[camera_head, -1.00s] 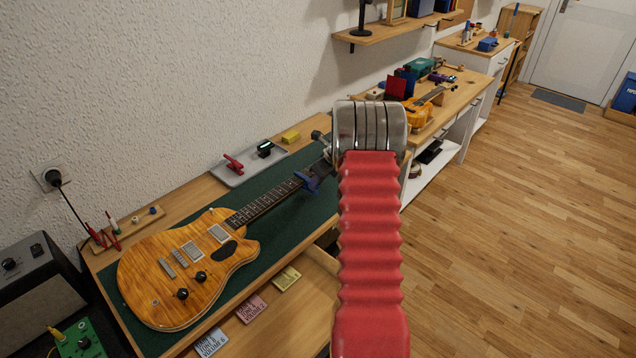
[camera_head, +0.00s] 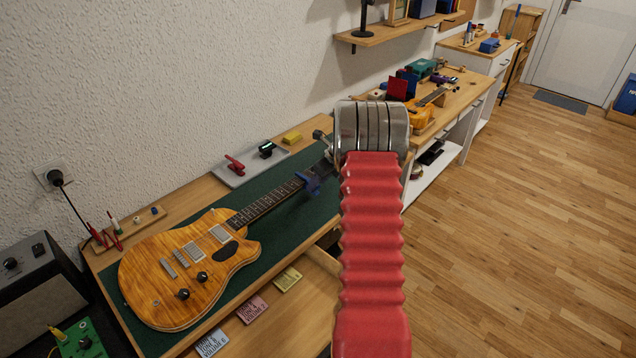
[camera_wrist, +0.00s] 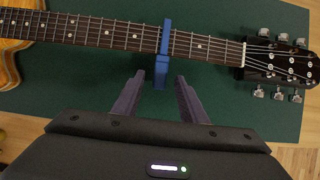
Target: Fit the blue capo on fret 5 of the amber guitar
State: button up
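The amber guitar (camera_head: 180,268) lies on a green mat, its neck pointing to the back right. In the wrist view its dark neck (camera_wrist: 100,33) runs across the top, with the headstock (camera_wrist: 280,62) at the right. The blue capo (camera_wrist: 163,50) sits across the neck, its lower part sticking out below the neck's near edge. I cannot tell its exact fret. It also shows in the head view (camera_head: 312,182). My gripper (camera_wrist: 160,76) is open, its dark fingers on either side of the capo's lower part with gaps showing. My arm hides most of the gripper in the head view.
The green mat (camera_head: 283,233) covers the bench. A grey tray (camera_head: 232,178) with a red clamp (camera_head: 235,165) lies behind the neck, near a yellow block (camera_head: 292,138). Labelled cards (camera_head: 252,309) lie along the front. An amplifier (camera_head: 35,275) stands at left.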

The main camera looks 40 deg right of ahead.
jog(key=shift+v, duration=2.25)
jog(key=shift+s+r, duration=0.1)
jog(key=v, duration=1.3)
jog(key=shift+r, duration=0.2)
jog(key=shift+s, duration=0.15)
